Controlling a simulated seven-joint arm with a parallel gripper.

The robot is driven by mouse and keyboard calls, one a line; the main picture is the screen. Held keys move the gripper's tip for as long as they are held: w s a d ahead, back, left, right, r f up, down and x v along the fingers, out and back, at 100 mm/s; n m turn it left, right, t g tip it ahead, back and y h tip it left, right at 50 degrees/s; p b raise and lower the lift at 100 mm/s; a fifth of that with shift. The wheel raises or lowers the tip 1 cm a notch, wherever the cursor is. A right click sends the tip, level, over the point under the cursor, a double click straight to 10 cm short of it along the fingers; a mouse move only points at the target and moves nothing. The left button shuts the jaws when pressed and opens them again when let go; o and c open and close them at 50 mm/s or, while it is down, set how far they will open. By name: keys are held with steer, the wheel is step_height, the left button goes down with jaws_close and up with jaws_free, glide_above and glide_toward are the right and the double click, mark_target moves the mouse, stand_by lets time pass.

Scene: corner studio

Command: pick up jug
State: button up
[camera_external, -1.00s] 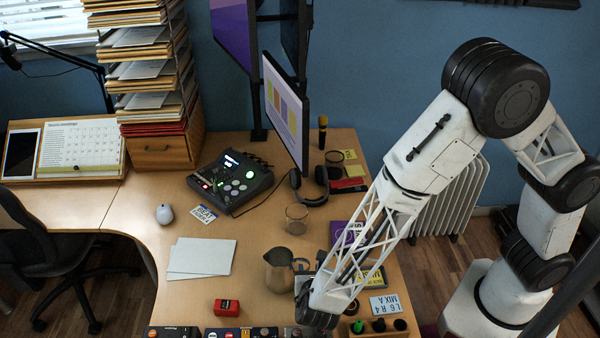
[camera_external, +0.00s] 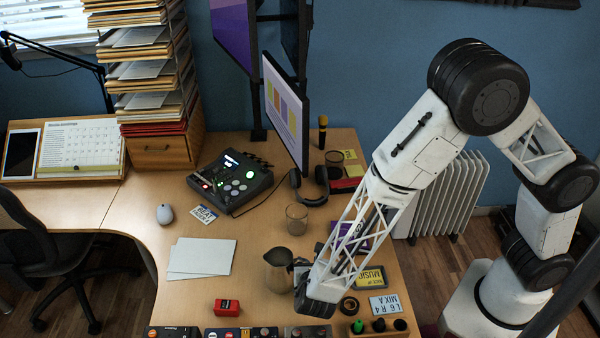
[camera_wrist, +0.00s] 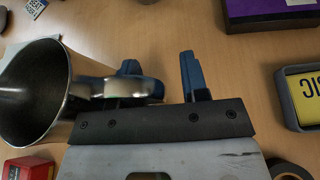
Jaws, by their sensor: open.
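The metal jug (camera_external: 278,273) stands upright on the desk, near the front edge, left of my wrist. In the wrist view the jug (camera_wrist: 35,90) fills the left side, with its open mouth towards the camera. Its handle (camera_wrist: 95,88) points right, across the left blue finger, and its end reaches into the space between the fingers. My gripper (camera_wrist: 160,68) is open, with the right finger clear of the handle. I cannot tell whether the left finger touches the handle. In the external view my gripper (camera_external: 300,264) is mostly hidden behind my wrist.
A glass (camera_external: 297,218) stands behind the jug. A red box (camera_external: 228,306) is in front on the left, and white sheets (camera_external: 202,257) lie left. A yellow-labelled case (camera_external: 369,279) and a tape roll (camera_external: 349,305) are right. Small devices line the front edge.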

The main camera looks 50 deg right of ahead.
jaws_close()
steer(key=shift+r, duration=0.4)
stand_by(0.5)
steer(key=s+d+r, duration=0.4)
steer(key=s+d, duration=0.4)
steer(key=s, duration=0.5)
steer(key=shift+d+r, duration=0.15)
steer(key=shift+d, duration=0.15)
stand_by(0.9)
steer(key=shift+s+d, duration=0.1)
steer(key=shift+s, duration=0.1)
stand_by(0.8)
